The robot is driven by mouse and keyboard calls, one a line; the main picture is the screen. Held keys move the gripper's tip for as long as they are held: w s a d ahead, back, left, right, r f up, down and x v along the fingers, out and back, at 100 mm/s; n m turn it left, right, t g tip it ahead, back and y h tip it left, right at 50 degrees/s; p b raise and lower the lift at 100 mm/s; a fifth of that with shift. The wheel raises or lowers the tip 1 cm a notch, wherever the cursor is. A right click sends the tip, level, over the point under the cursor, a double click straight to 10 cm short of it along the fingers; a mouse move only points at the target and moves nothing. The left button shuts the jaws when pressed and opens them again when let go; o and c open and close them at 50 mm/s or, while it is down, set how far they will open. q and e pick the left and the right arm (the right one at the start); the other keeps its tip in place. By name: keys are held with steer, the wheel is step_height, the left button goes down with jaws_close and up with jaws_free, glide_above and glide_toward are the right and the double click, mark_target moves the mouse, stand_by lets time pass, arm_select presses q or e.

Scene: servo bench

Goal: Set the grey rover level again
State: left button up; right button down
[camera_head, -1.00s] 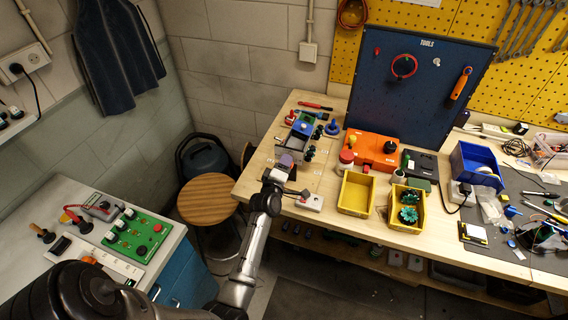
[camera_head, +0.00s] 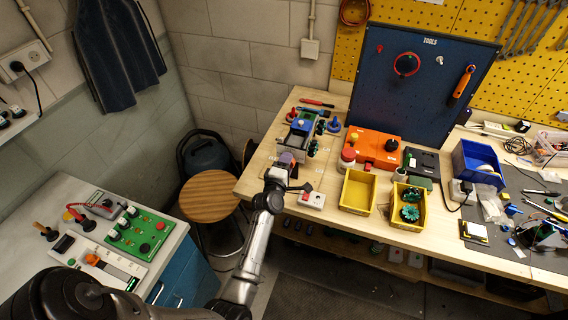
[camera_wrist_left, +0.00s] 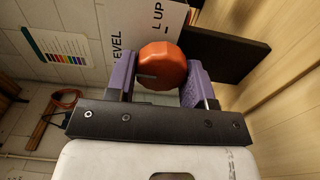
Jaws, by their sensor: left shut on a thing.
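The grey rover (camera_head: 293,141) stands on the left part of the wooden bench, with a blue part on top and dark wheels with green hubs on its right side. I cannot tell how far it tilts. My left gripper (camera_head: 286,162) is at the rover's near end, by the bench's left front edge. In the left wrist view, its purple fingers (camera_wrist_left: 154,85) are shut on an orange-red round knob (camera_wrist_left: 162,66). Behind the knob is a white panel (camera_wrist_left: 120,28) lettered "LEVEL" and "UP". My arm partly hides the rover's near end. My right gripper is not in view.
A white box with a red button (camera_head: 312,199) sits just right of my left gripper. Yellow bins (camera_head: 357,190), an orange case (camera_head: 373,147) and a blue tool board (camera_head: 425,75) stand further right. A wooden stool (camera_head: 208,196) is left of the bench.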

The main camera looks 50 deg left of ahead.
arm_select(q)
steer(key=shift+f, duration=0.1)
steer(key=o, duration=1.2)
steer(key=shift+o, duration=0.2)
steer(key=p+v, duration=0.5)
steer(key=v, duration=0.8)
steer(key=shift+s+d, duration=0.2)
steer(key=shift+s, duration=0.15)
